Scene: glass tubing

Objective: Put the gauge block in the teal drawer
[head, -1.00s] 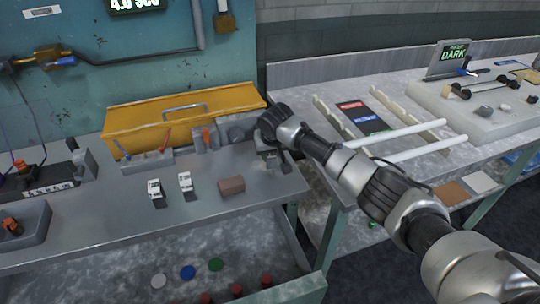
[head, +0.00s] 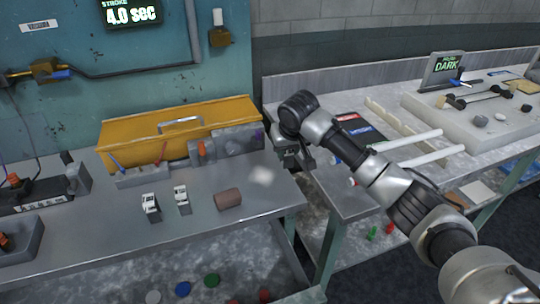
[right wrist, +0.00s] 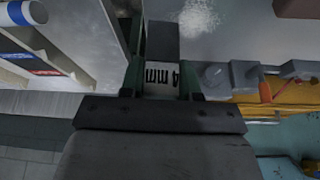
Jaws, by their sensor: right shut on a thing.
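The block is too small to make out clearly there. Below the benchtop is a grey-floored space with coloured discs, with a teal edge (head: 306,296) at the bottom of the head view; I cannot tell for sure that this is the teal drawer. My left gripper is not in view.
A yellow toolbox (head: 150,128) and grey holders (head: 238,142) stand at the bench's back. Two white clips (head: 181,195) and a brown block (head: 228,200) lie nearer. White tubes (head: 410,140) rest on the right table, beyond a gap. The bench front is mostly clear.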

